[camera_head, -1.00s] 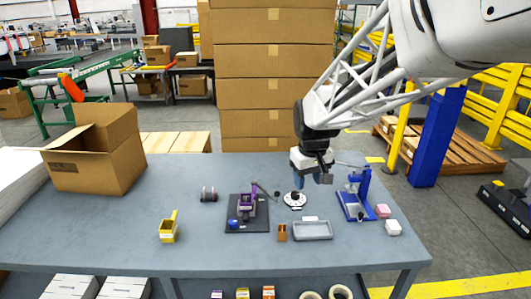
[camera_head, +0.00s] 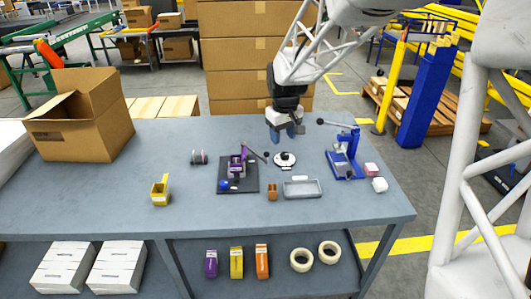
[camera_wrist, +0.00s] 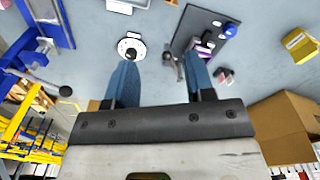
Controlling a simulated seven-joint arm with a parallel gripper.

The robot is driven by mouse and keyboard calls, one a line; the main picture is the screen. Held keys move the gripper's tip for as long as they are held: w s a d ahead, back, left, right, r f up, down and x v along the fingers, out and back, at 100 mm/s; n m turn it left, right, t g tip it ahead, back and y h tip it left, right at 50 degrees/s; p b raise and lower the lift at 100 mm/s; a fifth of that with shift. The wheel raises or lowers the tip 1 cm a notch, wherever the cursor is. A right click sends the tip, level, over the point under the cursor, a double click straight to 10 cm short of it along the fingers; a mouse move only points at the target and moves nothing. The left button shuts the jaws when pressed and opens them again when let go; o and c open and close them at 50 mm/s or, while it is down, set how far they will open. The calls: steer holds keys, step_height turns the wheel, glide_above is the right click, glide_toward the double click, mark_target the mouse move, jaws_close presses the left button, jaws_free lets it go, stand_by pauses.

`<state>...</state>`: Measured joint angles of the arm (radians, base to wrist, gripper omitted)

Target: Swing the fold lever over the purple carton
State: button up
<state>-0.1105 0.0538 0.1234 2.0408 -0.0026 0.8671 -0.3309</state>
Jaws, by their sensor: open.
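The fold lever (camera_head: 256,154) is a thin dark arm with a ball knob. It leans out to the right of the folder's dark base plate (camera_head: 229,187), away from the purple carton. The purple carton (camera_head: 237,164) stands on that plate. In the wrist view the carton (camera_wrist: 203,46) and plate (camera_wrist: 184,42) show at upper right, and the lever (camera_wrist: 176,64) shows near the right finger. My gripper (camera_head: 286,135) is open and empty with blue fingers, above the table to the right of the lever. The gripper (camera_wrist: 160,68) appears apart from the lever, whose far end is partly hidden.
A white round dial (camera_head: 285,160) lies below my gripper. A blue press (camera_head: 345,160) with its own knobbed lever stands to the right. A grey tray (camera_head: 302,188), a small orange-brown block (camera_head: 272,192) and a yellow holder (camera_head: 160,190) lie in front. A cardboard box (camera_head: 85,145) stands at left.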

steer(key=w+a+f, duration=0.2)
steer(key=w+f, duration=0.1)
steer(key=w, duration=0.1)
steer(key=n, duration=0.2)
glide_above(267, 155)
steer(key=w, duration=0.1)
steer(key=shift+g, duration=0.3)
steer(key=shift+f, duration=2.9)
steer(key=shift+f, duration=0.15)
steer(key=shift+f, duration=3.7)
jaws_close()
